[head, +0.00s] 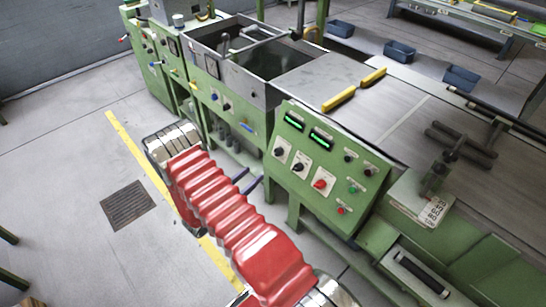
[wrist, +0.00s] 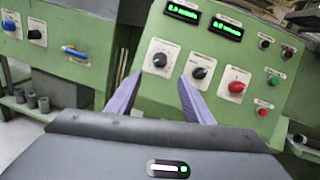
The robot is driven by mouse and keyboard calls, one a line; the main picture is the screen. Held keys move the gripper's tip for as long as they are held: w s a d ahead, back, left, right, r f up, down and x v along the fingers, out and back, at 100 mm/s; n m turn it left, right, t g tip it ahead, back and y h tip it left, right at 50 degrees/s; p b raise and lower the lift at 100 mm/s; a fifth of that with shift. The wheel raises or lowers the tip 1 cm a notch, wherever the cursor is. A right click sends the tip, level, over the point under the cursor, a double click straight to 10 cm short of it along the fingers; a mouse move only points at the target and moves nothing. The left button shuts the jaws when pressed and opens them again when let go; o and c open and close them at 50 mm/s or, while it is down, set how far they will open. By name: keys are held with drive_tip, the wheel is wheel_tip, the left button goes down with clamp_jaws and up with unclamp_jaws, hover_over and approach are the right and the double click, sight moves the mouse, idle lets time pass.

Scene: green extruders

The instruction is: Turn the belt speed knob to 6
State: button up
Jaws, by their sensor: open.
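The green control panel (head: 330,150) carries two black knobs on white scale plates and a red one. The left black knob (wrist: 160,59) and the middle black knob (wrist: 199,72) both show in the wrist view. In the head view they are the left knob (head: 279,152) and middle knob (head: 298,167). Their labels and numbers are too small to read, so I cannot tell which is belt speed. My gripper (wrist: 159,78) is open and empty, its purple fingers pointing at the panel. In the picture the left knob lies between the fingertips; contact is not visible.
A red knob (wrist: 236,87) sits right of the black ones, with small push buttons (wrist: 268,82) beyond. Two green-lit displays (wrist: 205,22) are above. Another green cabinet with a blue knob (wrist: 75,52) stands left. Yellow handles (head: 338,99) lie on the machine's top.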

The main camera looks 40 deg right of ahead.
sight(276, 153)
drive_tip(key=d, duration=0.4)
drive_tip(key=w+d, duration=0.1)
drive_tip(key=d, duration=0.4)
drive_tip(key=w+d, duration=0.1)
drive_tip(key=d, duration=0.3)
drive_tip(key=shift+d, duration=0.35)
drive_tip(key=c, duration=0.9)
drive_tip(key=shift+w+a, duration=0.1)
drive_tip(key=shift+a, duration=0.1)
drive_tip(key=shift+c, duration=0.7)
drive_tip(key=shift+d, duration=0.1)
